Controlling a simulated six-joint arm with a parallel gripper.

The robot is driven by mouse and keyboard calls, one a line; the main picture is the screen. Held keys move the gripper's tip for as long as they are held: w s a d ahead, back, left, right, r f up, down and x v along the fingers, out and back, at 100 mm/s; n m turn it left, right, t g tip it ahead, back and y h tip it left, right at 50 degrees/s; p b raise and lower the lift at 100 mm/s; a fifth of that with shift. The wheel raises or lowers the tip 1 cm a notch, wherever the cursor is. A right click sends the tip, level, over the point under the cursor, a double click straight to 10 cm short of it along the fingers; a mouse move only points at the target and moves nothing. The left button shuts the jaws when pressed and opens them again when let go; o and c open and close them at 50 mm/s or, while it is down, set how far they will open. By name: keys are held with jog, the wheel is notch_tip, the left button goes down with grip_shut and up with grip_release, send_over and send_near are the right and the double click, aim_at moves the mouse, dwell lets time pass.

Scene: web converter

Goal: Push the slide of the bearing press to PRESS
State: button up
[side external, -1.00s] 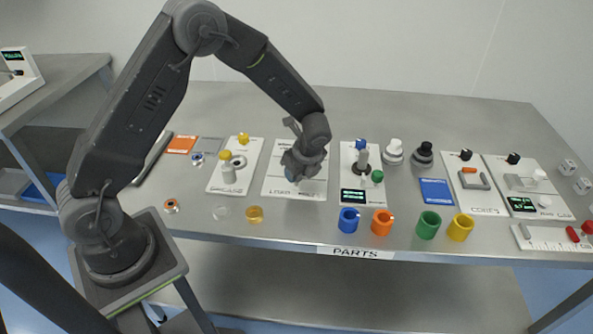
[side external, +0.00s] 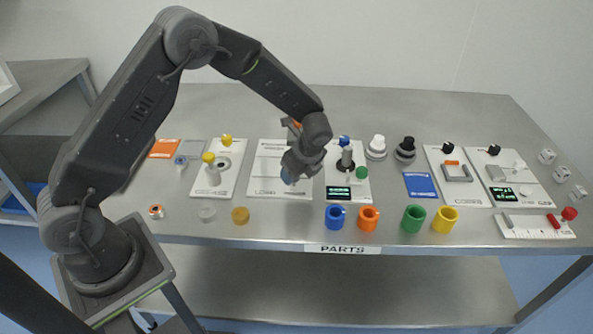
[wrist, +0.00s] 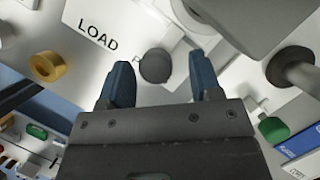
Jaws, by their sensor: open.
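The bearing press is a white plate (side external: 266,178) left of the middle of the bench; its front label reads LOAD. In the wrist view this plate (wrist: 78,16) shows LOAD and the start of a word beginning with P, the rest hidden. A dark grey round knob (wrist: 155,66), seemingly the slide's, shows between and beyond my fingertips. My gripper (side external: 289,179) is over the right part of the plate, tilted, and hides part of it. In the wrist view my gripper (wrist: 160,82) is open, its two blue fingers apart with nothing held. Contact with the knob cannot be told.
Right of the press stands a station with a grey post (side external: 346,160), a green knob (side external: 334,171) and a display (side external: 340,193). Left is a plate with yellow knobs (side external: 208,158). A yellow ring (side external: 240,215) and coloured cups (side external: 368,217) line the front.

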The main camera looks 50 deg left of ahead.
jog(key=v, duration=1.4)
jog(key=shift+f, duration=0.1)
jog(key=s+a+r+n+t+h, duration=0.2)
jog(key=s+r+n+t, duration=0.1)
jog(key=s+r+n, duration=0.8)
jog(key=s+r+n+t+h, duration=0.1)
jog(key=s+n, duration=0.6)
jog(key=s, duration=0.7)
jog(key=shift+s+d+r+t+h, duration=0.25)
jog(key=shift+s+d+t+h, duration=0.15)
jog(key=shift+t+h, duration=0.35)
